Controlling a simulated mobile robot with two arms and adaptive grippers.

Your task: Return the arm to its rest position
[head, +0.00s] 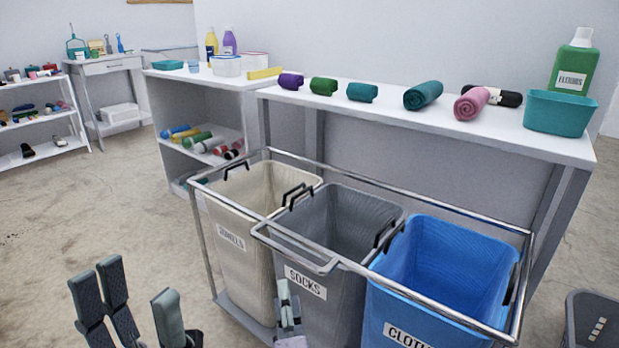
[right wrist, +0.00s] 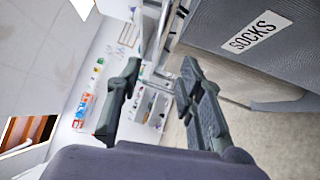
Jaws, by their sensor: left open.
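My left gripper (head: 137,290) is at the lower left of the head view, with its dark fingers spread apart and nothing between them. It is over bare floor, left of the laundry cart. My right gripper (head: 287,308) shows only in part at the bottom of the head view, in front of the grey SOCKS bin (head: 345,225). In the right wrist view my right gripper (right wrist: 160,85) has its two fingers apart and empty, close beside the SOCKS bin (right wrist: 215,30). Most of both arms is out of view.
The metal cart (head: 285,243) also holds a beige bin (head: 240,205) and a blue bin (head: 440,260). Behind it is a white table (head: 400,115) with rolled towels and a teal basket (head: 558,113). A grey crate (head: 595,315) stands at right. The floor (head: 90,215) at left is clear.

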